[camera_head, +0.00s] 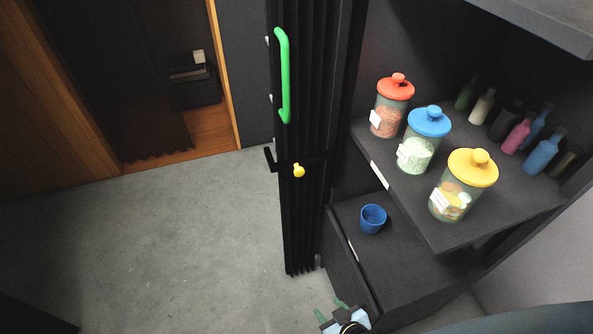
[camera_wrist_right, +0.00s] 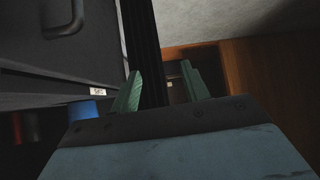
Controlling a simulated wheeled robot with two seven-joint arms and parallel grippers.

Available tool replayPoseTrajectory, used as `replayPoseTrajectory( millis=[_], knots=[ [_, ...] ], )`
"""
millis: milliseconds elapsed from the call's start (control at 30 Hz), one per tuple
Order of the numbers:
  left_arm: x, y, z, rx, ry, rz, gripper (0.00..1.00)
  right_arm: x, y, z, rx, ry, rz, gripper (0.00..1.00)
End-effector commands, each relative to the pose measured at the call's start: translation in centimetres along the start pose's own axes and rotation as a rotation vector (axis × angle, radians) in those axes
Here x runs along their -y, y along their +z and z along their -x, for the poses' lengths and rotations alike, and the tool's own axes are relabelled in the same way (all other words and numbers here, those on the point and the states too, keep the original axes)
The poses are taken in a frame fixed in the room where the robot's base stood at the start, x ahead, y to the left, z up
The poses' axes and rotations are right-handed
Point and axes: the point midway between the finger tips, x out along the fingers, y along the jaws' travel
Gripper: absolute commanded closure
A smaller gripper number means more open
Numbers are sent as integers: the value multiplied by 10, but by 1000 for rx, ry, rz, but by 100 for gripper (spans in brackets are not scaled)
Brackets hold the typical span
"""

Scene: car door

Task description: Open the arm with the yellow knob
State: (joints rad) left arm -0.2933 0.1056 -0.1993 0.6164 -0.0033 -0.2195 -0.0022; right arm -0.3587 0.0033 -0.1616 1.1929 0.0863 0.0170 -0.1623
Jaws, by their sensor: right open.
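The yellow knob (camera_head: 298,170) sits on a thin black arm (camera_head: 317,160) that crosses the narrow black folded door (camera_head: 302,225). The arm's left end has a short upright black piece. My right gripper (camera_head: 331,312) is at the bottom edge of the head view, below the knob and well apart from it. It is open and empty. In the right wrist view my right gripper (camera_wrist_right: 162,72) has its two green fingers spread, with a dark upright strip behind them. The knob cannot be made out in that view. My left gripper is not in view.
A green handle (camera_head: 286,76) is higher on the folded door. On the right, a shelf (camera_head: 410,205) holds jars with red (camera_head: 395,88), blue (camera_head: 429,121) and yellow (camera_head: 473,167) lids, plus several bottles. A blue cup (camera_head: 372,219) stands below. Grey floor (camera_head: 170,230) at left is clear.

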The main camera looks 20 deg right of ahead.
Motion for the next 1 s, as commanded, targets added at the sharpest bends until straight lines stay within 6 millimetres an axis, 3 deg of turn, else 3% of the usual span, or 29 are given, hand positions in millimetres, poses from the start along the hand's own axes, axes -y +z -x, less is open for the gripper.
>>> replayPoseTrajectory(
  millis=[33, 100, 200, 300, 400, 567, 1000],
  knots=[
    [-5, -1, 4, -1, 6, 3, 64, 3, -54, 5, -126, 13, -12, 54],
    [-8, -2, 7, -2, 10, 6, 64, 3, -116, 16, -278, 37, -25, 54],
    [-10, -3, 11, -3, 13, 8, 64, -3, -188, 40, -460, 79, -42, 54],
    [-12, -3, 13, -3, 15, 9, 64, -10, -238, 64, -593, 118, -54, 54],
    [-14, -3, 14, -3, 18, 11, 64, -16, -266, 82, -672, 145, -62, 54],
    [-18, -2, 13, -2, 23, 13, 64, -20, -285, 87, -718, 161, -65, 54],
    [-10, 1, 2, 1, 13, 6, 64, -34, -338, 24, -716, 158, -65, 54]
  ],
)
